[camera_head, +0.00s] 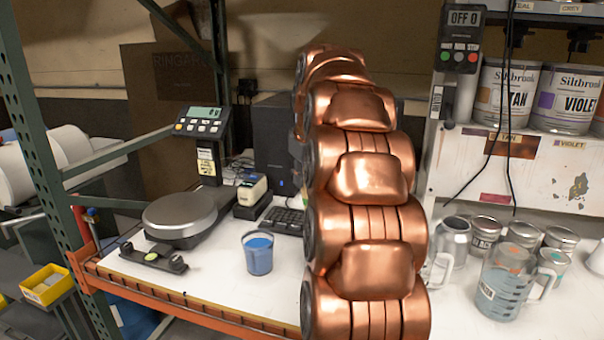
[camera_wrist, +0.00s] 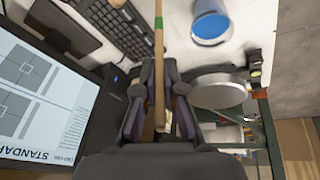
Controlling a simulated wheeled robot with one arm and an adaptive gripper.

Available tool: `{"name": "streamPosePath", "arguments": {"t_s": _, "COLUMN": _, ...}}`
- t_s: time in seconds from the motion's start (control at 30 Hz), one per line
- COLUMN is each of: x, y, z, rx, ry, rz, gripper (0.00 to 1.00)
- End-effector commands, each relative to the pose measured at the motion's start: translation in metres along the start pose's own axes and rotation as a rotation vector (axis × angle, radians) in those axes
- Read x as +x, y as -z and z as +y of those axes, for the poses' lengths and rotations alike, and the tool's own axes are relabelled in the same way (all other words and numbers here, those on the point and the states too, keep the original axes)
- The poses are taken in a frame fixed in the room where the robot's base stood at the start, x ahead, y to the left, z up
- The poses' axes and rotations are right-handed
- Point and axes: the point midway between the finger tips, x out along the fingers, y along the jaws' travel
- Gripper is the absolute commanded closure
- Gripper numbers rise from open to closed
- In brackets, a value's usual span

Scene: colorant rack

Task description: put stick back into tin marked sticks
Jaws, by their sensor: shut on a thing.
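My gripper (camera_wrist: 160,112) is shut on a long, thin wooden stick (camera_wrist: 159,45) in the wrist view. The stick runs from between the dark fingers up past the top edge of the picture. In the head view my copper-coloured arm hides the gripper and the stick. A tin marked sticks cannot be made out.
A round scale (camera_head: 180,217) stands at the left of the white bench. A keyboard (camera_head: 284,220) lies behind the blue cup. A clear jug (camera_head: 503,284) stands at the front right. Tan (camera_head: 506,92) and violet (camera_head: 566,98) paint tins fill the shelf above.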

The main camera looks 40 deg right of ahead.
Motion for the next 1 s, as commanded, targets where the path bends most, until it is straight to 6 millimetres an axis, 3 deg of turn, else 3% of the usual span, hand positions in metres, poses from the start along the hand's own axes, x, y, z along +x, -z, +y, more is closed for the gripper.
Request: {"name": "streamPosePath", "arguments": {"t_s": 1.0, "x": 0.063, "y": -0.026, "z": -0.001, "rx": -0.001, "ry": 0.002, "rz": -0.002, "gripper": 1.00}}
